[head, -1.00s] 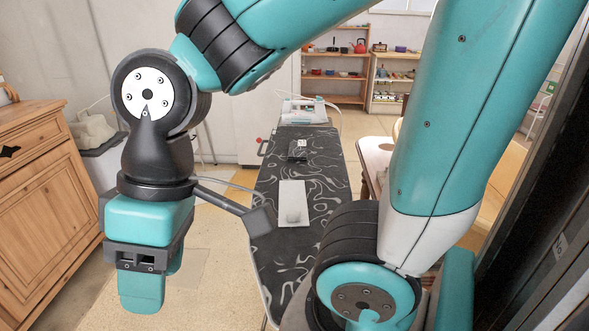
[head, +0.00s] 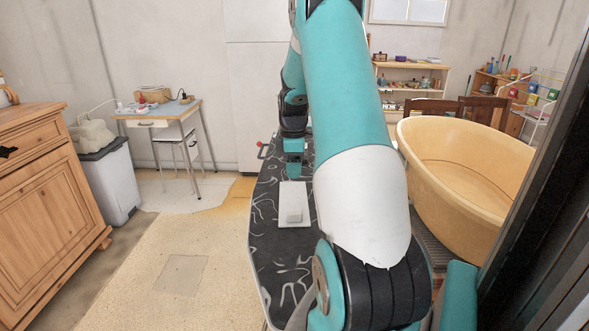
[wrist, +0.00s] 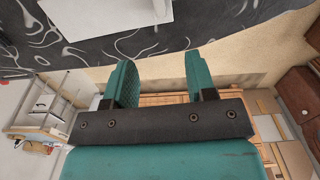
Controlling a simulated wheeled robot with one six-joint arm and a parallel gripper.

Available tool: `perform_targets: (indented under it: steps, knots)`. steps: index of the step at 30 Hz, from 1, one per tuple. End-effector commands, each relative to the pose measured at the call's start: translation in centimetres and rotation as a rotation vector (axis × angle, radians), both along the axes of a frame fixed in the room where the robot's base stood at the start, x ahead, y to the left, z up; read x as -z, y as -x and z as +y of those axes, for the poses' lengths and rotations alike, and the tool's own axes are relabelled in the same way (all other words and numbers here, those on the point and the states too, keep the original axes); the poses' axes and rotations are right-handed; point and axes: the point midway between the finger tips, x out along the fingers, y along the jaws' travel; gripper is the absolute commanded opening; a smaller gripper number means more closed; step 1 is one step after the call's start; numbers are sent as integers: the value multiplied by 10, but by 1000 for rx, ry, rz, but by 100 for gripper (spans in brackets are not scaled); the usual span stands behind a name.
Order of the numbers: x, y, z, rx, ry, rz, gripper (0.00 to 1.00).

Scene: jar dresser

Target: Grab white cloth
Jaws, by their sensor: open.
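A flat white rectangle, seemingly the white cloth (head: 294,197), lies on the dark, swirl-patterned ironing board (head: 265,235). Part of the cloth (wrist: 95,12) also shows at the top edge of the wrist view. My gripper (head: 293,174) hangs over the board just beyond the cloth's far end in the head view. In the wrist view its two teal fingers (wrist: 160,65) are apart with nothing between them. My arm hides the right side and far end of the board.
A wooden dresser (head: 45,200) stands at the left, beside a grey bin (head: 110,185). A small table (head: 160,118) with a stool is at the back. A yellow tub (head: 460,180) stands right of the board. The floor left of the board is clear.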

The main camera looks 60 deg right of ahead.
Motion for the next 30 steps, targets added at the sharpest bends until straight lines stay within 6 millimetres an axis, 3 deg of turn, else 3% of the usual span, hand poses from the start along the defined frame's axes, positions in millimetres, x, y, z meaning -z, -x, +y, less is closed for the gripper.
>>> perform_targets:
  steps: [14,20,30]
  knots:
    - [7,2,-3,-2,-1,3,51]
    - [35,2,-2,-2,-3,6,51]
    - [104,2,-2,-1,-3,6,51]
